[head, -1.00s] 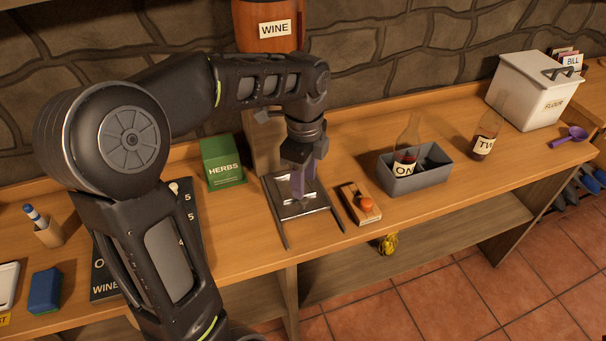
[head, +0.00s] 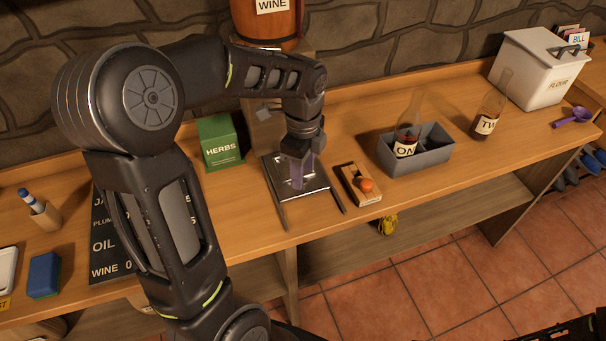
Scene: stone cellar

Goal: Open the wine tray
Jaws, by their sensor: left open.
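The wine tray (head: 318,181) is a flat metallic plate between two dark side rails. It lies on the wooden counter below the wine barrel (head: 268,28), which bears a WINE label. My left gripper (head: 298,180) points down over the tray, with its purple-tinted fingers apart. The fingers hide part of the plate, and I cannot tell whether they touch it. I see nothing held between them. My right gripper does not show.
A green HERBS box (head: 220,142) stands left of the tray. A wooden block with an orange knob (head: 366,185) lies close on its right. Further right are a grey bottle caddy (head: 425,158), a bottle (head: 488,112) and a white FLOUR bin (head: 533,75).

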